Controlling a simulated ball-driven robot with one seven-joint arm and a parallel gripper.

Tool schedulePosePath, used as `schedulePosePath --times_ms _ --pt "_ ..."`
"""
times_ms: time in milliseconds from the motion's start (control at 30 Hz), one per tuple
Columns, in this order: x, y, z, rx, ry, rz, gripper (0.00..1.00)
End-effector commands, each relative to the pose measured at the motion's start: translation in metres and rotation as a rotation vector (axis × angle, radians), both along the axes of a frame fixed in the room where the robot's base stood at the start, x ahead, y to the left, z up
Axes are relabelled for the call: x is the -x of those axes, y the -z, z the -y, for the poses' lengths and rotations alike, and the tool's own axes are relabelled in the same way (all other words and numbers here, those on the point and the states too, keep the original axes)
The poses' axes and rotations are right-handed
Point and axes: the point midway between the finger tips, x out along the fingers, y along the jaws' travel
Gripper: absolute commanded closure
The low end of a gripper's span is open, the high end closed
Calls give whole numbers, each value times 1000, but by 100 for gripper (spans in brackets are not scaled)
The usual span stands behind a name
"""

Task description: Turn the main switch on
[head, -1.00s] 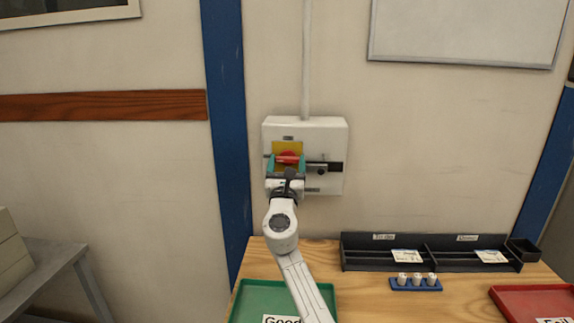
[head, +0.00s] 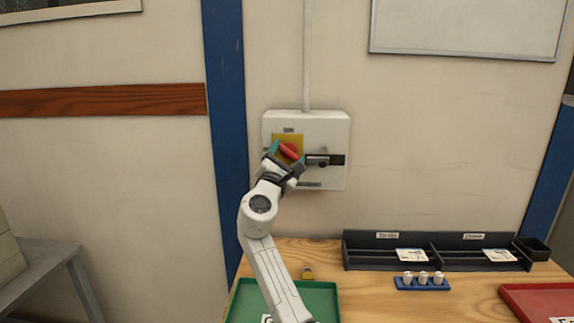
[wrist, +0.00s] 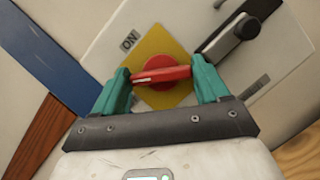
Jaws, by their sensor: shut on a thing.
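The main switch is a red rotary handle (head: 289,151) on a yellow plate (head: 279,140), on the front of a white wall box (head: 335,133). In the head view the handle slants from upper left to lower right. My gripper (head: 286,159) has its teal fingers at both ends of the handle and is shut on it, tilted to match. In the wrist view the red handle (wrist: 162,75) spans between the fingers, and an ON label (wrist: 129,41) shows beyond the plate's upper left edge. The lower part of the box is partly hidden by my gripper.
A black lever (head: 325,160) sits on the box just right of the switch.

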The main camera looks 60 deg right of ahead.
Motion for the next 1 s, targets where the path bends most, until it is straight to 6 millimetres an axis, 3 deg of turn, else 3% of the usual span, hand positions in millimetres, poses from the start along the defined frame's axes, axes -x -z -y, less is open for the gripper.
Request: schedulePosePath --times_ms 600,1000 --pt "-1 -1 -1 -223 0 536 56" --pt "-1 -1 0 -329 3 789 56"
